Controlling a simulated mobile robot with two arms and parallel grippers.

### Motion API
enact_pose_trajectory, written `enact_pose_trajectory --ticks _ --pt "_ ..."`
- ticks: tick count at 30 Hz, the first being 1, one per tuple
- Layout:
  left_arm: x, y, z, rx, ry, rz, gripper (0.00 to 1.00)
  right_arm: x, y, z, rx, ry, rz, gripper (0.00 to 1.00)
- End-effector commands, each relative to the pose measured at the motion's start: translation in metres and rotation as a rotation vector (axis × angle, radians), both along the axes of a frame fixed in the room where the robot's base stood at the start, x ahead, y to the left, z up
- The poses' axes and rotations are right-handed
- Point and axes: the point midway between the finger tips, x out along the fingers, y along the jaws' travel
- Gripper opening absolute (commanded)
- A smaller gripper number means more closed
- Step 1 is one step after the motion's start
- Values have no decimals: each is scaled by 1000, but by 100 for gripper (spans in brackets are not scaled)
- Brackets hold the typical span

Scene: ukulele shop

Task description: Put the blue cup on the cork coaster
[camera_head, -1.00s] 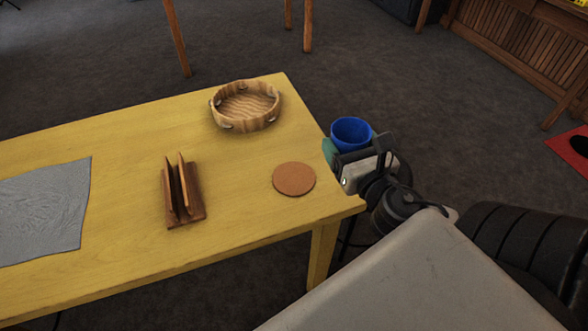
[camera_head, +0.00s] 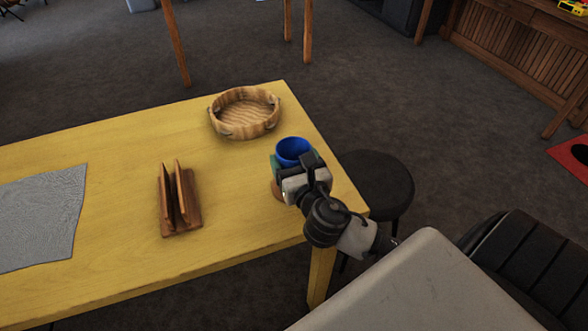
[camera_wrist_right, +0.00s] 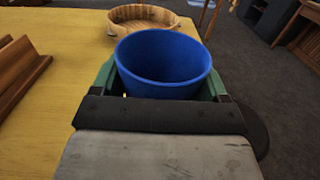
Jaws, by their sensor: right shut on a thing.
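The blue cup (camera_head: 293,150) is upright between the fingers of my right gripper (camera_head: 291,165), which is shut on it. In the right wrist view the cup (camera_wrist_right: 163,62) fills the space between the green fingers of the gripper (camera_wrist_right: 162,85), and it looks empty. The cork coaster (camera_head: 276,189) lies on the yellow table near its right end. The cup and gripper hide most of it in the head view. The cup appears over the coaster, but I cannot tell whether they touch. My left gripper is not in view.
A wooden slotted stand (camera_head: 180,205) is to the left, with a grey cloth (camera_head: 40,215) farther left. A black stool (camera_head: 378,184) stands beside the table's right end.

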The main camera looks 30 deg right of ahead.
Motion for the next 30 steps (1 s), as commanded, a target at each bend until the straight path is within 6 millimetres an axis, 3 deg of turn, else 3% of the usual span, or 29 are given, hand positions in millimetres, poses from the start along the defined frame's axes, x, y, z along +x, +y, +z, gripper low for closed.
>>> enact_pose_trajectory --ticks 1,5,16,17,21,30 --pt "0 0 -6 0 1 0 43 0 0 -12 1 5 0 50" --pt "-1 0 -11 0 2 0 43 -1 0 -29 0 3 -1 50" --pt "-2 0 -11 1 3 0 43 -1 0 -32 0 2 0 50" --pt "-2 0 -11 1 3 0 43 -1 0 -32 0 2 0 76" --pt "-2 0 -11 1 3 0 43 -1 0 -31 0 2 0 98" --pt "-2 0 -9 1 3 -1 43 -1 0 -27 0 2 0 100"
